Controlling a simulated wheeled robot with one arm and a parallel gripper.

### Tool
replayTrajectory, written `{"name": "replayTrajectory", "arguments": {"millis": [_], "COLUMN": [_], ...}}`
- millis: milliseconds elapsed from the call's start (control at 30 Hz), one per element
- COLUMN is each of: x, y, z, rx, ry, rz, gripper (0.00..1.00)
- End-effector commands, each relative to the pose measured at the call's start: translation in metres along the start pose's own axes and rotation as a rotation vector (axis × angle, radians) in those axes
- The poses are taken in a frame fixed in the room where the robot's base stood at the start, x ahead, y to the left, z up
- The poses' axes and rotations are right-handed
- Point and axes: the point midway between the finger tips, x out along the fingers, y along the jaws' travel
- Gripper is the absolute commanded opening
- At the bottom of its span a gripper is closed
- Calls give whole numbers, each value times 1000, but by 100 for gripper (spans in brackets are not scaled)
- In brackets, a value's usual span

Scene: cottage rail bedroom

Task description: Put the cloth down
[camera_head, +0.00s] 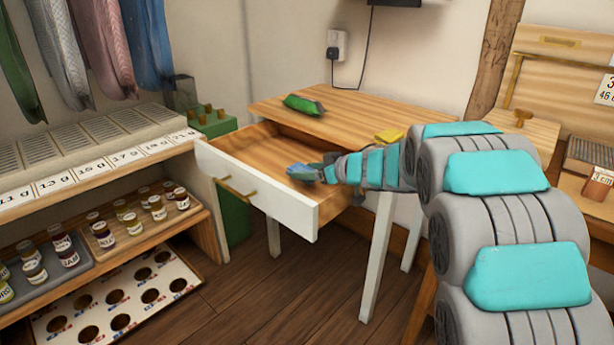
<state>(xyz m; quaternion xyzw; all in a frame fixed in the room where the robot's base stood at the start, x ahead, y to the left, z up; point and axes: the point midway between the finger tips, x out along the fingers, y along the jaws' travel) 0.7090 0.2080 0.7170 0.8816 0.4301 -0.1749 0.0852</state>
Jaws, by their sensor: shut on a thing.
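My gripper (318,172) is at the end of my grey and teal arm, which reaches in from the right. It is shut on a small blue cloth (301,171). The cloth is at the front right part of an open drawer (262,199) with a white front, in a small wooden table. I cannot tell whether the cloth touches the drawer floor. The gripper's fingers are small in the picture and partly hidden by the cloth and the arm.
A green object (303,105) and a yellow block (389,136) lie on the tabletop (345,118). A shelf with several jars (105,235) stands at left, close to the drawer's left end. A green cabinet (232,205) stands behind it. The drawer's left part looks clear.

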Motion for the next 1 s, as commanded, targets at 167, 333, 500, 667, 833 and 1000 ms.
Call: {"name": "replayTrajectory", "arguments": {"millis": [167,333,500,667,833,1000], "x": [4,4,5,7,8,8], "y": [-1,-1,0,0,0,0], "z": [9,8,12,16,20,21], "rx": [-1,-1,0,1,1,0], "ry": [-1,-1,-2,-1,-2,-2], "rz": [-2,-1,-1,-1,0,-1], "gripper": [13,13,13,13,13,78]}}
